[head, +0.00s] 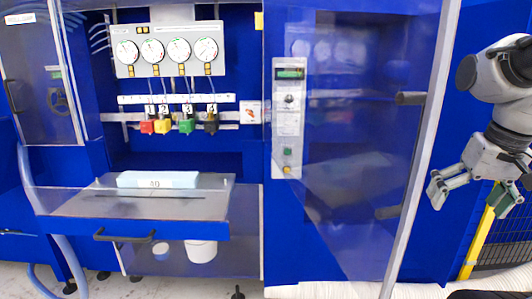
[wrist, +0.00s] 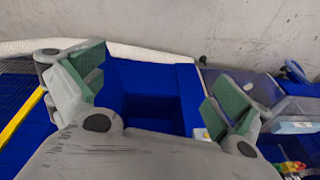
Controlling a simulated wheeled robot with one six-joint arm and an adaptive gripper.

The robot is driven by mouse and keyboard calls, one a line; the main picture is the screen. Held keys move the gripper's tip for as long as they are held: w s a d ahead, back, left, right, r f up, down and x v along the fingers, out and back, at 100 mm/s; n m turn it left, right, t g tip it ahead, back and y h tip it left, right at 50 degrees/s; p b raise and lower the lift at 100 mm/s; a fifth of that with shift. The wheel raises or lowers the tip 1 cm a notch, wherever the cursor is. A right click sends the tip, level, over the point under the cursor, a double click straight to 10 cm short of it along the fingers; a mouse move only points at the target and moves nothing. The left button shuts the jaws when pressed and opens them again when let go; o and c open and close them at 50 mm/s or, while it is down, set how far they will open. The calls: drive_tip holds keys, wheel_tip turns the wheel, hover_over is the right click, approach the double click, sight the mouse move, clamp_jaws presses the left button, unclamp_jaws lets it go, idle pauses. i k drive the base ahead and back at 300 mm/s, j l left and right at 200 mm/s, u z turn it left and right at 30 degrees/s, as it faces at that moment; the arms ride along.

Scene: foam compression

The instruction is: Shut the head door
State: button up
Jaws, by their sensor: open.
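A large transparent door (head: 345,170) with a pale metal edge stands swung out from the blue machine, on the right in the head view. It has an upper dark handle (head: 410,98) and a lower dark handle (head: 388,212). Another framed door (head: 38,75) is at the far left; no label shows which is the head door. My gripper (head: 473,194) is open and empty, right of the transparent door's edge and apart from it. In the wrist view my gripper (wrist: 155,95) shows its green-padded fingers spread, with blue machine surfaces behind them.
A pale blue foam block (head: 158,179) lies on the machine's tray (head: 75,204). Gauges (head: 165,52), coloured clips (head: 180,126) and a control panel (head: 288,118) are behind. A yellow post (head: 480,235) stands below my arm at right. A white bucket (head: 201,250) is below the tray.

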sight(431, 101)
drive_tip(key=k+j, duration=0.15)
drive_tip(key=k, duration=0.8)
